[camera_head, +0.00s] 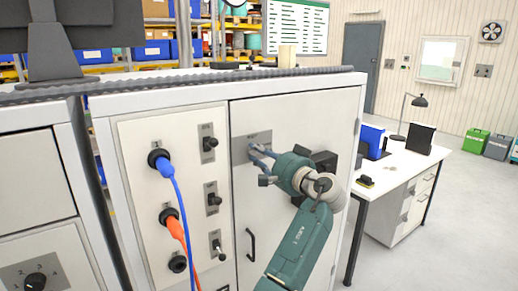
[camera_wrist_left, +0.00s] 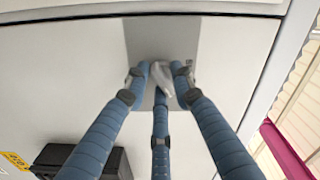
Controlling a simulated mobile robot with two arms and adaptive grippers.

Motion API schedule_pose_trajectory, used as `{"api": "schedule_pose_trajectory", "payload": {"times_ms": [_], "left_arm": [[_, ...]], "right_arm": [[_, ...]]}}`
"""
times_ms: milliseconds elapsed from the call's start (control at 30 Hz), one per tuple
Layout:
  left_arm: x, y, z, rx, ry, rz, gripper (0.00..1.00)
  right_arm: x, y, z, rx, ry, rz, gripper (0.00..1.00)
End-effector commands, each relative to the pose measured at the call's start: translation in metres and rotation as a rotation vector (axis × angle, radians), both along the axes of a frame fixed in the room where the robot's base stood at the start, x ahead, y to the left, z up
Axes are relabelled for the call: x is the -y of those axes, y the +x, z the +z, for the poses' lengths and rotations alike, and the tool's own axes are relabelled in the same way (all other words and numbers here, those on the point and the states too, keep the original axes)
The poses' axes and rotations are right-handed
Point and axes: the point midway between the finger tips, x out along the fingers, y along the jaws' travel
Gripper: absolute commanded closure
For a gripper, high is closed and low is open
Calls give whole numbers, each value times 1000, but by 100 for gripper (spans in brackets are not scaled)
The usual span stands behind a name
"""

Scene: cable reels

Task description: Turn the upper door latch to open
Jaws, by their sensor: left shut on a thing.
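The upper latch sits on a grey plate (camera_head: 239,152) near the upper left of the white cabinet door (camera_head: 300,115). In the left wrist view the latch (camera_wrist_left: 162,76) is a light grey knob between my blue fingertips, in front of its plate (camera_wrist_left: 150,38). My left gripper (camera_head: 257,158) is at the plate, its fingers shut around the latch; it also shows in the left wrist view (camera_wrist_left: 162,84). In the head view the fingers mostly hide the latch, so its angle is unclear. The door looks shut. My right gripper is not in view.
A black door handle (camera_head: 251,244) is below the latch. Left of the door, a panel (camera_head: 140,145) has switches and plugged blue (camera_head: 180,215) and orange (camera_head: 177,229) cables. A white desk (camera_head: 392,172) with a lamp (camera_head: 419,101) stands to the right, with open floor beyond.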

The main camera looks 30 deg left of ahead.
Motion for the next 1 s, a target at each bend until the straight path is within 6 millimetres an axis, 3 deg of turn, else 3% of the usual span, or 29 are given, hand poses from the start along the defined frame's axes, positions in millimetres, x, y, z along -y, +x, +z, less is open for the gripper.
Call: {"api": "schedule_pose_trajectory", "payload": {"times_ms": [500, 1000], "left_arm": [[1, -1, -1, -387, 155, -6, 100], [1, -2, -7, -512, 200, -4, 100]], "right_arm": [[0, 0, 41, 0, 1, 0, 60], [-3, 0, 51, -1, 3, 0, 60]]}}
